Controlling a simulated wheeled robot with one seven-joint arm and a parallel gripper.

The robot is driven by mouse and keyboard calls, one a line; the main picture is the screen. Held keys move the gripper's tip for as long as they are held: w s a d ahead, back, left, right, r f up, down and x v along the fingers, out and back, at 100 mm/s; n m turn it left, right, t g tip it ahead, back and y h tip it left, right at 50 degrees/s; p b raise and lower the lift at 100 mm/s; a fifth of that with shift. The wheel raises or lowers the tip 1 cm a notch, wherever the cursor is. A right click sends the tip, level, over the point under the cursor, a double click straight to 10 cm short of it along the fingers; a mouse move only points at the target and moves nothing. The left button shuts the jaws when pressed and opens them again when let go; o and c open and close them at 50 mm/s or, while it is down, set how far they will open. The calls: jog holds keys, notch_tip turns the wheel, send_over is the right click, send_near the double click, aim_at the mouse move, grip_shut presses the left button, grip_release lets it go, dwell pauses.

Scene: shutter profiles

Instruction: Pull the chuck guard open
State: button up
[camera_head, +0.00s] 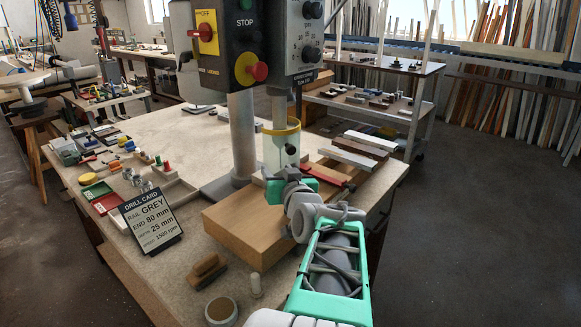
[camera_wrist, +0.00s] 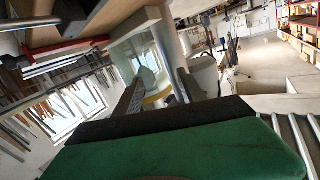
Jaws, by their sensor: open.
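The chuck guard (camera_head: 281,150) is a clear cylinder with a yellow rim, hanging below the drill press head above the wooden block. It looks closed around the chuck area. My gripper (camera_head: 287,174) is close in front of the guard's lower part, and my green and grey arm reaches in from the lower right. In the wrist view, my two dark fingers (camera_wrist: 158,84) stand apart, with the guard's clear wall and yellow rim (camera_wrist: 157,98) showing between and beyond them. I cannot tell whether a finger touches the guard. The fingertips are partly hidden in the head view.
The wooden block (camera_head: 245,222) lies under my gripper, beside the grey column (camera_head: 242,135). A red-handled clamp (camera_head: 327,176) and several bars (camera_head: 353,151) lie to the right. The drill card (camera_head: 148,217), a wooden brush (camera_head: 208,268) and trays stand left. The control box (camera_head: 228,45) hangs above.

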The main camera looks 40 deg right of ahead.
aim_at(291, 152)
jog(key=s+d+r+m+h, duration=0.1)
jog(key=s+d+r+h, duration=0.15)
jog(key=d, duration=0.25)
jog(key=shift+y, duration=0.25)
jog(key=p+x, duration=0.1)
jog(key=x, duration=0.6)
jog(key=shift+w+a+f+p, duration=0.15)
jog(key=shift+a+f+p, duration=0.1)
jog(key=shift+p, duration=0.15)
jog(key=shift+c, duration=0.2)
grip_shut()
